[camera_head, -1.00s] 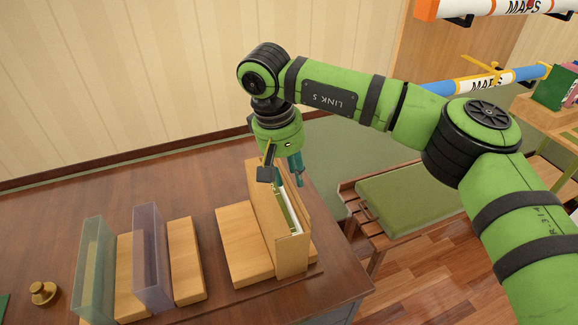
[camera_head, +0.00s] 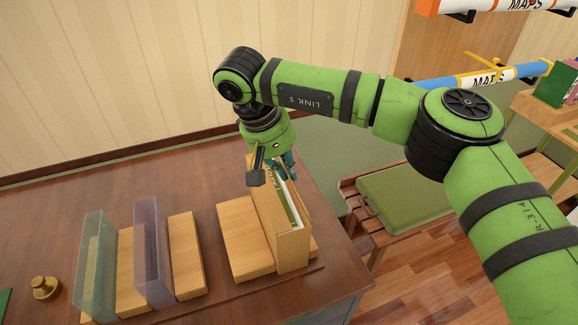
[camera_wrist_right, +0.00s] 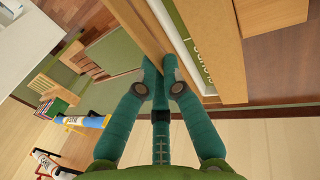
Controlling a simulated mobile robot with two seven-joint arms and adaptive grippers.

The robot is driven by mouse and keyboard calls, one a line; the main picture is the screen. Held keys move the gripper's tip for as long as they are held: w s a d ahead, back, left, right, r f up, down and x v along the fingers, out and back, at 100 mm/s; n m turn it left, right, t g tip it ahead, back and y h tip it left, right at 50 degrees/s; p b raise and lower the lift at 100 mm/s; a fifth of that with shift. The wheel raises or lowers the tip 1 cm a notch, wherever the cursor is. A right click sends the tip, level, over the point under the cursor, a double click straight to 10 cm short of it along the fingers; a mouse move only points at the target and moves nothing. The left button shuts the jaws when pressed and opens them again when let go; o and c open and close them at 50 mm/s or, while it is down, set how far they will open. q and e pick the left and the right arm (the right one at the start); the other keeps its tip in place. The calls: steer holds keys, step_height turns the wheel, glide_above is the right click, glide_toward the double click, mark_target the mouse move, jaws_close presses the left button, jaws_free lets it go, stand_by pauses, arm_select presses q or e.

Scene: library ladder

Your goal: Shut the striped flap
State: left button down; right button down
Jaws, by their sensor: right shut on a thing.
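I see no striped flap in these frames. My right gripper (camera_head: 281,168) is at the far upper end of an upright wooden file box (camera_head: 294,250) on the desk. In the wrist view my right gripper (camera_wrist_right: 161,76) has its teal fingertips closed at the edge of the box's thin wooden side wall (camera_wrist_right: 143,28). A green book (camera_wrist_right: 207,28) with white lettering stands inside the box, beside that wall. In the head view my wrist hides the box's far end. My left gripper is not in view.
Wooden blocks (camera_head: 243,240) and two translucent holders (camera_head: 151,248) stand left of the box. A brass weight (camera_head: 45,288) sits at the far left. The desk's right edge is close to the box. A bench with a green cushion (camera_head: 407,200) stands beyond it.

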steer(key=h, duration=0.1)
steer(key=a+t+h, duration=0.1)
steer(key=shift+s+a+f+h, duration=0.1)
steer(key=shift+s+f+h, duration=0.1)
steer(key=shift+h, duration=0.2)
steer(key=shift+a+f+t+h+b, duration=0.15)
steer(key=shift+t+h+b, duration=0.1)
steer(key=shift+h, duration=0.3)
steer(key=shift+a+f+t+h+b, duration=0.1)
steer(key=shift+t+h+b, duration=0.1)
steer(key=shift+h, duration=0.35)
steer(key=c, duration=1.4)
jaws_free()
steer(key=shift+o, duration=0.2)
